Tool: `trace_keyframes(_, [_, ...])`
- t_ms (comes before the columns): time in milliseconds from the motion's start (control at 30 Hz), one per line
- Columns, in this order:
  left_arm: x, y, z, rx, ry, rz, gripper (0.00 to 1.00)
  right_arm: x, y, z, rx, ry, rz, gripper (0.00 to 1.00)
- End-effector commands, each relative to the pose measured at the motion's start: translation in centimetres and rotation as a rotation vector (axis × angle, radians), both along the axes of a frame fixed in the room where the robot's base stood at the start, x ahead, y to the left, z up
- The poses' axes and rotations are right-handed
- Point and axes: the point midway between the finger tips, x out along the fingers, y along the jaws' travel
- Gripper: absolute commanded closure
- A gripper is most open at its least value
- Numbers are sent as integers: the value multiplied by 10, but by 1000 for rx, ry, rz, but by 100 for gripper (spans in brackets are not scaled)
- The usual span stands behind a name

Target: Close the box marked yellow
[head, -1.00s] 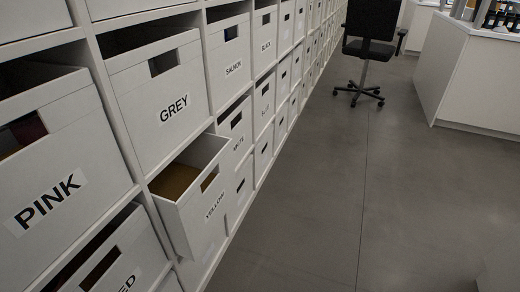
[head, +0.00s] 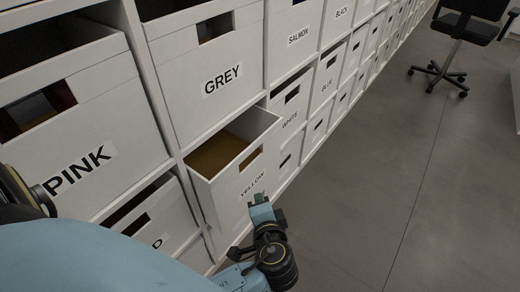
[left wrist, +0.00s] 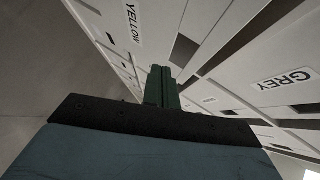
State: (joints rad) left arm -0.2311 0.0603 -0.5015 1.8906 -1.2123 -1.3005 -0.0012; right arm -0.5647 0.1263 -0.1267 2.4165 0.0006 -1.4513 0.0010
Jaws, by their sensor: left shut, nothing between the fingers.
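The box marked YELLOW (head: 218,189) is a white box pulled part way out of the shelf, below the box marked GREY. Its open top shows a brown inside, and its front has a cut-out handle slot. In the left wrist view the front of the YELLOW box (left wrist: 138,45) shows at upper left. My left gripper (head: 260,204) is shut and empty, close to the lower part of the box's front. I cannot tell whether it touches the front. The shut fingers also show in the left wrist view (left wrist: 162,86). My right gripper is not in view.
Closed-in boxes surround it: GREY (head: 220,82) above, PINK (head: 75,150) to the left, WHITE (head: 288,118) to the right. The grey floor (head: 370,170) to the right is clear. A black office chair (head: 462,40) stands far off at upper right.

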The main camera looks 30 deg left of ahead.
Motion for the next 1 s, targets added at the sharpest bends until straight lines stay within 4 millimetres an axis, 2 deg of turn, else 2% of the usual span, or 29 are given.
trace_keyframes(100, [16,-15,22,200,-63,-38,100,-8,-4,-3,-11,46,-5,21])
trace_keyframes(200, [23,-25,35,314,-106,-60,100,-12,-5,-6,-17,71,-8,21])
trace_keyframes(400, [31,-31,45,404,-144,-77,100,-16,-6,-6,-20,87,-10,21])
trace_keyframes(567, [47,-16,45,407,-147,-76,100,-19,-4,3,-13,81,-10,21])
trace_keyframes(667, [63,-3,45,406,-148,-76,100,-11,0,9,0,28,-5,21])
trace_keyframes(900, [97,27,44,405,-145,-76,100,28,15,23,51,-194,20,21])
trace_keyframes(1000, [104,41,44,405,-143,-76,100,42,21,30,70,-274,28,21])
